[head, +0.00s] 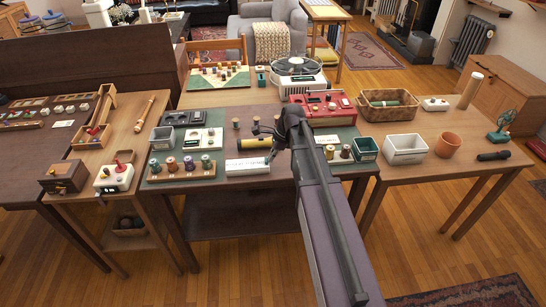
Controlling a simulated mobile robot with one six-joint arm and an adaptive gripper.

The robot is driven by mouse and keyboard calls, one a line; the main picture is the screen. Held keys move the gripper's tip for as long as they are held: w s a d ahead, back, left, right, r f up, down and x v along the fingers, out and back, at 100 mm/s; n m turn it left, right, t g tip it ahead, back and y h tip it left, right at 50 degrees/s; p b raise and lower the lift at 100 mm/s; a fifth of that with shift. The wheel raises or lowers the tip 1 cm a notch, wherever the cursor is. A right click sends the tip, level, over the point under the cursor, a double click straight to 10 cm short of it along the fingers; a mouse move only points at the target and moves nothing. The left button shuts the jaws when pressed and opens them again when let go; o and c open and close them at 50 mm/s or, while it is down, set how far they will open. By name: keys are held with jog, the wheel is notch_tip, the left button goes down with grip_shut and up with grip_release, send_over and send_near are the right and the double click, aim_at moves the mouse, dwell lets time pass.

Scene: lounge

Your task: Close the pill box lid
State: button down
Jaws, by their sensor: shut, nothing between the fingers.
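A long white box (246,167), which looks like the pill box, lies near the front edge of the dark green-topped table (232,115). A dark strip shows along it. It is too small to tell how its lid stands. My arm reaches in from the bottom right. My gripper (257,129) is shut and empty, above the table behind the white box and apart from it in the picture. My arm covers part of the table to the right of the box.
A yellow-and-black cylinder (254,143) lies just behind the white box. A rack of colored spools (182,170) stands to its left. A red panel (325,106) and a white bin (404,149) are to the right.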

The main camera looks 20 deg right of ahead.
jog(key=shift+d, duration=0.1)
jog(key=shift+d, duration=0.2)
jog(key=shift+s+d, duration=0.15)
jog(key=shift+d, duration=0.65)
jog(key=shift+s+d+r+p, duration=0.1)
jog(key=shift+d+r+p, duration=0.25)
jog(key=shift+d, duration=0.25)
jog(key=shift+s+d+r+p, duration=0.1)
jog(key=shift+d+r+p, duration=0.25)
jog(key=shift+d, duration=0.2)
jog(key=p+v, duration=0.8)
jog(key=shift+d+r, duration=0.15)
jog(key=shift+r, duration=0.1)
jog(key=shift+s, duration=0.1)
